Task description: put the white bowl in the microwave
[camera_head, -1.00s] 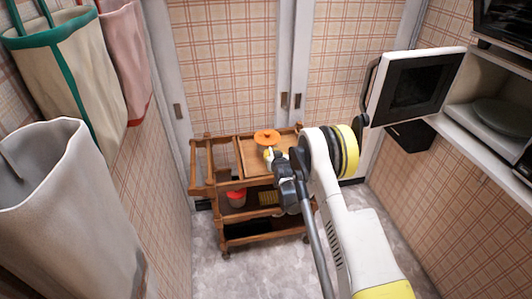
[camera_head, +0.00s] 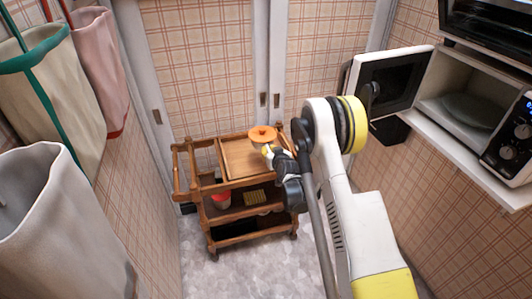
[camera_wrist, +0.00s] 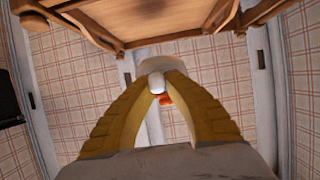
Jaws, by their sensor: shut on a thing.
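The bowl (camera_head: 262,133) shows orange on top in the head view, by the tip of my gripper (camera_head: 269,150). In the wrist view the bowl (camera_wrist: 165,64) shows a pale outer side behind the fingertips, with a bit of orange beside them. My gripper (camera_wrist: 157,84) is shut on it, over or in front of the wooden cart's top; the exact height is unclear. The fingers hide part of the bowl. The microwave (camera_head: 510,140) is at the right on a shelf, its door (camera_head: 388,82) swung open to the left. A round plate (camera_head: 470,108) lies inside.
The wooden cart (camera_head: 240,158) stands by the back wall, with a red-and-white container (camera_head: 221,200) on a lower shelf. Another oven (camera_head: 490,22) sits above the microwave. Bags (camera_head: 45,90) hang on the left wall. The floor right of the cart is partly hidden by my arm.

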